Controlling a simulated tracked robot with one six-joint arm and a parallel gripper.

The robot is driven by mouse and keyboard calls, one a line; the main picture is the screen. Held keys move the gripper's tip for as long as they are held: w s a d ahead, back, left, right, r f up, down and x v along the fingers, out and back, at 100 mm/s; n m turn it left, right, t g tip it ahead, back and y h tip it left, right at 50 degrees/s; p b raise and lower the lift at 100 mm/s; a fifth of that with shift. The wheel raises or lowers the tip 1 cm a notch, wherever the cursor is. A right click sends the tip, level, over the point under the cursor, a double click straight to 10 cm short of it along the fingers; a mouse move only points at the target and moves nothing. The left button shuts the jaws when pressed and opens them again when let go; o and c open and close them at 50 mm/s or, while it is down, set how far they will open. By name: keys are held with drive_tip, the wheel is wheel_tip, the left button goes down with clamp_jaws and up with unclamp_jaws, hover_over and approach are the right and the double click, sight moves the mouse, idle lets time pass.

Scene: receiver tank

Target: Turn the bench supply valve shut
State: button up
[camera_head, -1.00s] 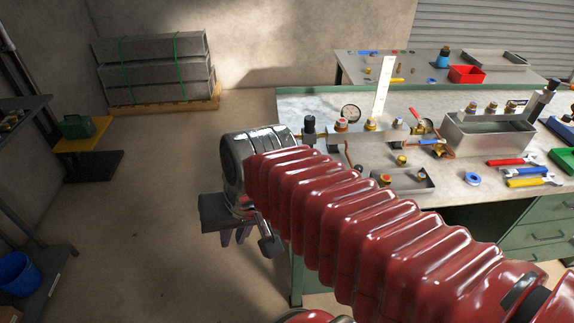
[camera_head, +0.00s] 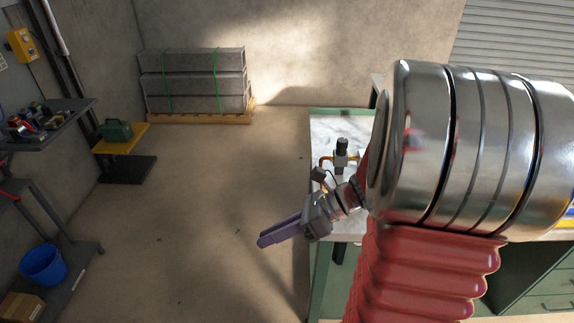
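My gripper (camera_head: 265,240) hangs over the floor just left of the bench, its purple fingers pointing left and slightly down. The fingers overlap in this side view, so I cannot tell whether they are open or shut. No object shows at their tips. A black-topped fitting (camera_head: 342,153) with a brass-coloured pipe stands upright on the bench, right of and above the gripper and apart from its fingers. I cannot tell whether this fitting is the bench supply valve. My arm hides most of the bench and the other fittings.
The green-edged workbench (camera_head: 322,265) runs to the right behind my arm. Bundled grey blocks (camera_head: 195,85) lie on a pallet at the back. A blue bucket (camera_head: 44,265) and shelves stand at the left. The floor between is clear.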

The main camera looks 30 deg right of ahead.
drive_tip(key=d+f+m+t+h, duration=0.2)
drive_tip(key=d+m+t, duration=0.2)
drive_tip(key=d+m, duration=0.4)
drive_tip(key=d+f+m+t+h, duration=0.2)
drive_tip(key=d+m+t, duration=0.2)
drive_tip(key=d+m, duration=0.4)
drive_tip(key=d+f+m+t+h, duration=0.2)
drive_tip(key=d+m+t+h, duration=0.1)
drive_tip(key=d+m, duration=0.5)
drive_tip(key=shift+s+d+f+t, duration=0.1)
drive_tip(key=shift+s+d+t, duration=0.1)
drive_tip(key=shift+d+t, duration=0.3)
drive_tip(key=shift+s+d+f+t, duration=0.1)
drive_tip(key=shift+s+d+t, duration=0.15)
drive_tip(key=shift+d, duration=0.3)
drive_tip(key=shift+w, duration=0.1)
drive_tip(key=w+a, duration=0.1)
drive_tip(key=w, duration=0.8)
drive_tip(key=w+a, duration=0.1)
drive_tip(key=w, duration=0.3)
drive_tip(key=shift+w+a, duration=0.3)
drive_tip(key=shift+a, duration=0.05)
drive_tip(key=shift+c, duration=0.4)
clamp_jaws()
